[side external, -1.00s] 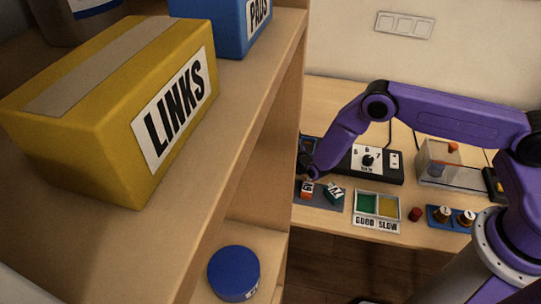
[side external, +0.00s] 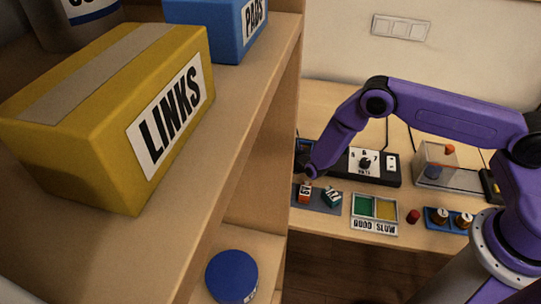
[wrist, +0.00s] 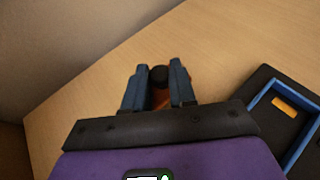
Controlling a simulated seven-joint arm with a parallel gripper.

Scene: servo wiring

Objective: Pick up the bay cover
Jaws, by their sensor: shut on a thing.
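In the wrist view, my gripper (wrist: 157,75) has its two dark blue fingers on either side of a round black knob (wrist: 158,74). Orange shows just below the knob, between the fingers; this looks like the bay cover (wrist: 160,98), mostly hidden by the fingers and gripper body. The gripper is shut on it. To the right, a black unit has a blue-rimmed open bay (wrist: 262,108) with a small orange piece (wrist: 284,103) inside. The gripper is apart from this bay. In the side view the fingers are mostly hidden behind the shelf edge.
The tabletop (wrist: 215,50) is bare ahead of the fingers. In the side view, a dial box (side external: 366,164), a green and yellow tray (side external: 375,208), a red knob (side external: 413,216) and a clear case (side external: 435,163) stand nearby. The shelf (side external: 245,110) with boxes fills the left.

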